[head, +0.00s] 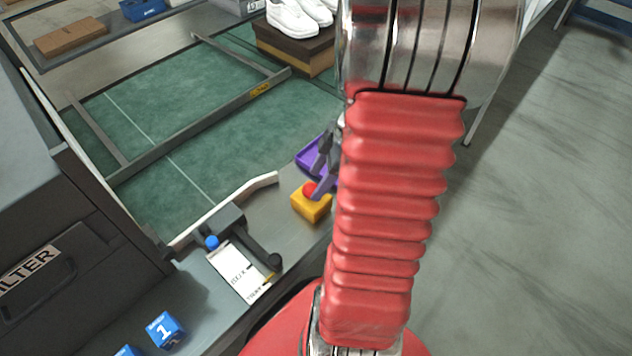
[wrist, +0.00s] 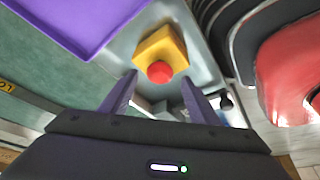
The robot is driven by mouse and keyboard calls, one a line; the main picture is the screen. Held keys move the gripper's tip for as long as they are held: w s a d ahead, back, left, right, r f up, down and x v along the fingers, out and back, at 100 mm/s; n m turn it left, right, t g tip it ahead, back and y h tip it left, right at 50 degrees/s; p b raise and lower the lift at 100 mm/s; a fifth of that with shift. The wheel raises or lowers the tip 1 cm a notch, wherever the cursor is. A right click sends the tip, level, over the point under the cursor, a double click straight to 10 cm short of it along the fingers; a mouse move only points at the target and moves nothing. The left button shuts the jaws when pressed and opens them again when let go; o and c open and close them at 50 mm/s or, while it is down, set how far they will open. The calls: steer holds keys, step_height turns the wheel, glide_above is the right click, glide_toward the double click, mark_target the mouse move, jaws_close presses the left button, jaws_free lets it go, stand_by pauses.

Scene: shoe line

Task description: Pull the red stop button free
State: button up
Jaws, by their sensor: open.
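The red stop button (head: 309,188) sits on a yellow box (head: 311,207) on the grey ledge beside the green belt. In the wrist view the red button (wrist: 160,72) shows on the yellow box (wrist: 153,47), between and just beyond my fingertips. My gripper (wrist: 153,84) is open, with one purple-grey finger on each side of the button's line and nothing between them. In the head view my gripper (head: 325,175) is close to the button, partly hidden behind my red arm. I cannot tell whether a finger touches the button.
A black bracket with a white label card (head: 239,272) stands to the left on the ledge. Blue number blocks (head: 165,330) are at lower left. White shoes (head: 291,17) rest on a box (head: 295,48).

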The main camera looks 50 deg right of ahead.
steer(key=shift+x, duration=1.15)
steer(key=shift+c, duration=0.5)
jaws_close()
